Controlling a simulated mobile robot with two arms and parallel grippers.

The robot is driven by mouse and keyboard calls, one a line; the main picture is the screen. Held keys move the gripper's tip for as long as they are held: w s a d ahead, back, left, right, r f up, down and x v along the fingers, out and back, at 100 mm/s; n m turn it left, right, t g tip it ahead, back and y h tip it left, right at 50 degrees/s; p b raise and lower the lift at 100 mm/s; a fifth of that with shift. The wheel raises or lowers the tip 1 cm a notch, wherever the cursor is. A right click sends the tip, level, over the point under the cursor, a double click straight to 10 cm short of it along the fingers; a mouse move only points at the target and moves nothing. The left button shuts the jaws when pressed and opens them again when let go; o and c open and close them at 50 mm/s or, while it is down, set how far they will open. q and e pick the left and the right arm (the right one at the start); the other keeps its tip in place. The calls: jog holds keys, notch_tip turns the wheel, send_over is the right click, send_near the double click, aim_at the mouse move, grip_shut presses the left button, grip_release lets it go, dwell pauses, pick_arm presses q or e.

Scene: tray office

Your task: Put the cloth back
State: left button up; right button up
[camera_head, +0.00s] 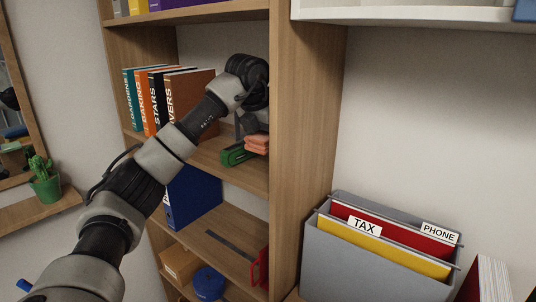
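A folded salmon-pink cloth (257,144) is at the middle shelf of the wooden bookcase, close to its right side wall. A dark green folded-looking item (236,154) lies on the shelf just left of it and partly under it. My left arm reaches in from the lower left, and its wrist bends down over the shelf. My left gripper (248,124) is right above the cloth. Its fingertips are small and partly hidden, so I cannot tell whether they are closed on the cloth. My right gripper is not in view.
Upright books (150,100) stand left on the same shelf (215,152). Below are a blue binder (193,195), a blue round container (208,284) and a cardboard box (180,264). The bookcase's side panel (308,130) borders the right. Beyond it stands a grey file holder (365,266).

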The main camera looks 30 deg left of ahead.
aim_at(266, 173)
pick_arm(q)
notch_tip(266, 173, down, 2)
jog(key=shift+f, duration=0.25)
jog(key=shift+a+f+p, duration=0.15)
jog(key=shift+f+p, duration=0.25)
jog(key=shift+f, duration=0.3)
notch_tip(266, 173, down, 2)
jog(key=shift+s+f+p, duration=0.1)
jog(key=shift+f+p, duration=0.15)
jog(key=shift+p, duration=0.3)
jog(key=shift+d+f+p, duration=0.1)
jog(key=shift+d+p, duration=0.15)
jog(key=shift+p, duration=0.1)
jog(key=shift+w+f, duration=0.2)
jog(key=shift+f, duration=0.1)
jog(key=o, duration=0.4)
jog(key=shift+f, duration=0.1)
jog(key=o, duration=0.5)
